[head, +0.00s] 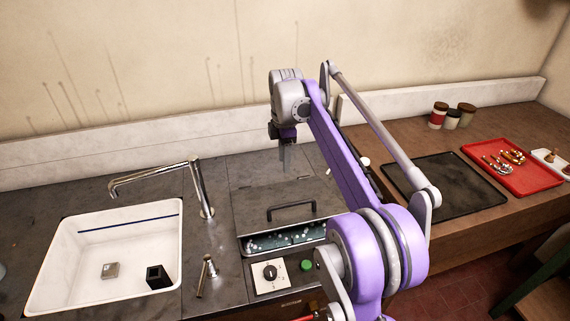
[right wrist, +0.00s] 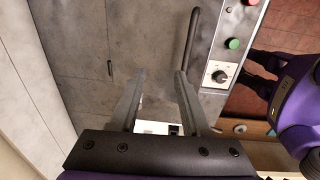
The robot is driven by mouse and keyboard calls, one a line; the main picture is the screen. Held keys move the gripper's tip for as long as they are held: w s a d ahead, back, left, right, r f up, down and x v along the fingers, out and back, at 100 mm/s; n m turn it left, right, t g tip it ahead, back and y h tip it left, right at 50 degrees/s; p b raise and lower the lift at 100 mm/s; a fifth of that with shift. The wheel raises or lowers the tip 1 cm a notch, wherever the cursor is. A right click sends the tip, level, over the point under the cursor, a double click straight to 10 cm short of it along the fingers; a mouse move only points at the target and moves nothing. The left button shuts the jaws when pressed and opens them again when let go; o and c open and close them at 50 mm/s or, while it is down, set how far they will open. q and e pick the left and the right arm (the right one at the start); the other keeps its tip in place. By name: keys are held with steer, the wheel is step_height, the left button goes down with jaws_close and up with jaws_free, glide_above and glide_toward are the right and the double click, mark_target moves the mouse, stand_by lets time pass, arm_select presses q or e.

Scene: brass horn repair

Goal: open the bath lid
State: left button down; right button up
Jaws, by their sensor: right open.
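The bath lid (head: 270,197) is a grey metal plate with a dark bar handle (head: 291,210), set in the grey counter. Bath contents (head: 285,239), teal with white specks, show in a strip along the lid's front edge. I cannot tell whether the lid is tilted. My right gripper (head: 286,168) is open and empty, pointing down above the rear of the lid, behind the handle. In the right wrist view the open fingers (right wrist: 160,75) are apart, and the handle (right wrist: 191,38) is just beyond the right fingertip, seemingly untouched. My left gripper is not in view.
A control panel (head: 269,273) with a knob and a green button (head: 306,265) is in front of the bath. A white sink (head: 60,255) and tap (head: 204,190) are left. A black tray (head: 440,190) and red tray (head: 540,178) lie right. A pale wall stands behind.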

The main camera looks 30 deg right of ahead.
steer(key=shift+w+d+r, duration=0.1)
steer(key=shift+w+r, duration=0.05)
steer(key=shift+r, duration=0.8)
steer(key=shift+w+r, duration=0.15)
steer(key=shift+r, duration=0.8)
steer(key=shift+c, duration=0.2)
